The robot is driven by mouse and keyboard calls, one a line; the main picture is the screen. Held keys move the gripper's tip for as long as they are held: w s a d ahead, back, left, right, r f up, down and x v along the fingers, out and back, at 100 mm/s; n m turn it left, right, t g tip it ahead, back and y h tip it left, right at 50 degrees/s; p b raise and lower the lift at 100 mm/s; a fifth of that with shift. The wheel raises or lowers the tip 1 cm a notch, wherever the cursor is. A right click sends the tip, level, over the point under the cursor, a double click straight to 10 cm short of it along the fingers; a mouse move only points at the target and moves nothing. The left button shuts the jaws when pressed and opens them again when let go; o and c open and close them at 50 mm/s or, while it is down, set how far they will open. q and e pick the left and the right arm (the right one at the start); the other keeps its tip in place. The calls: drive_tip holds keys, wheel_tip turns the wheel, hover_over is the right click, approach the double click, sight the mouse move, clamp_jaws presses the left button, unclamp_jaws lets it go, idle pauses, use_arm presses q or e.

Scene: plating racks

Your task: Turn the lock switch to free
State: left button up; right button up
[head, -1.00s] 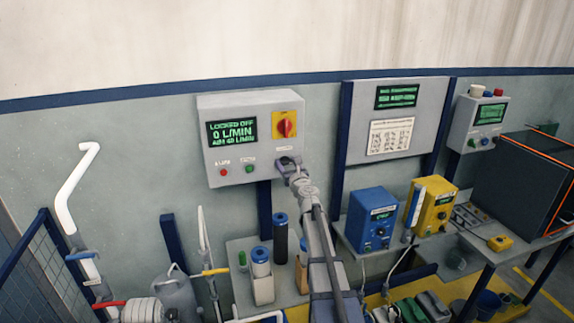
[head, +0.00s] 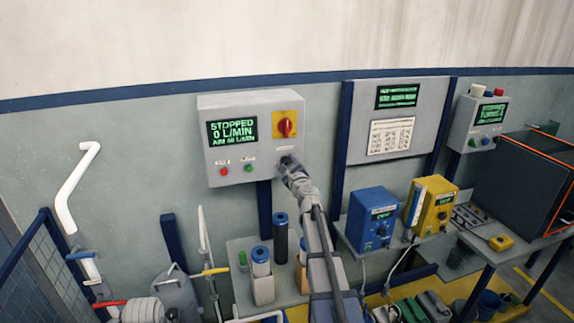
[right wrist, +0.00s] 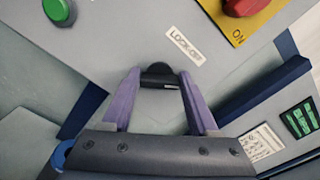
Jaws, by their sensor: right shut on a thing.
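The lock switch (right wrist: 160,76) is a small black knob under a "LOCK-OFF" label in the right wrist view. It sits low on the right of the grey control box (head: 221,170) in the head view, mostly hidden there by my gripper. My right gripper (right wrist: 159,80) is shut on the knob, with one purple finger on each side. It also shows in the head view (head: 288,164). The box's display (head: 232,132) reads "STOPPED 0 L/MIN". My left gripper is not in view.
A red rotary switch on a yellow plate (head: 287,126) is just above the lock switch. Red (head: 223,171) and green (head: 249,168) buttons are at its left. Filter cylinders (head: 280,234) stand below the box. A blue unit (head: 372,218) and a yellow unit (head: 434,208) stand on the bench at right.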

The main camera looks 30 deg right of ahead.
drive_tip(key=n, duration=0.5)
drive_tip(key=shift+a+f+n, duration=0.1)
drive_tip(key=shift+n, duration=0.2)
drive_tip(key=n, duration=0.4)
drive_tip(key=shift+n, duration=0.4)
drive_tip(key=shift+f+n, duration=0.1)
drive_tip(key=shift+n, duration=0.2)
drive_tip(key=o, duration=1.4)
drive_tip(key=shift+s, duration=0.1)
drive_tip(key=v, duration=0.7)
drive_tip(key=shift+s+a, duration=0.1)
drive_tip(key=shift+s, duration=0.2)
